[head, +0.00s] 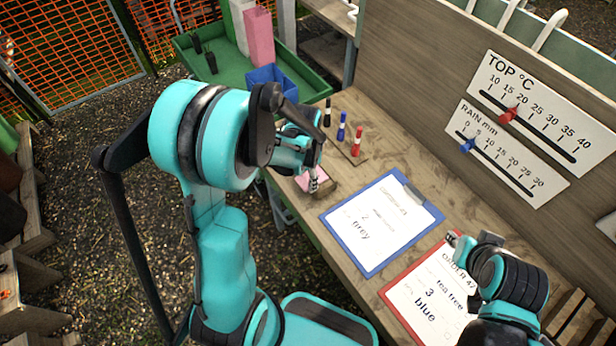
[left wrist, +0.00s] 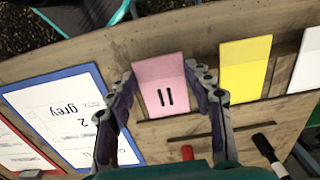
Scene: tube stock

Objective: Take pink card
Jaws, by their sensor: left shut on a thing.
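A yellow card (left wrist: 243,68) and a white card (left wrist: 308,62) lie beside it. Black, blue (head: 342,127) and red (head: 357,142) markers stand nearby. A blue clipboard (head: 372,268) and a red clipboard (head: 398,290) lie on the bench. A green tray (head: 318,82) stands behind.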

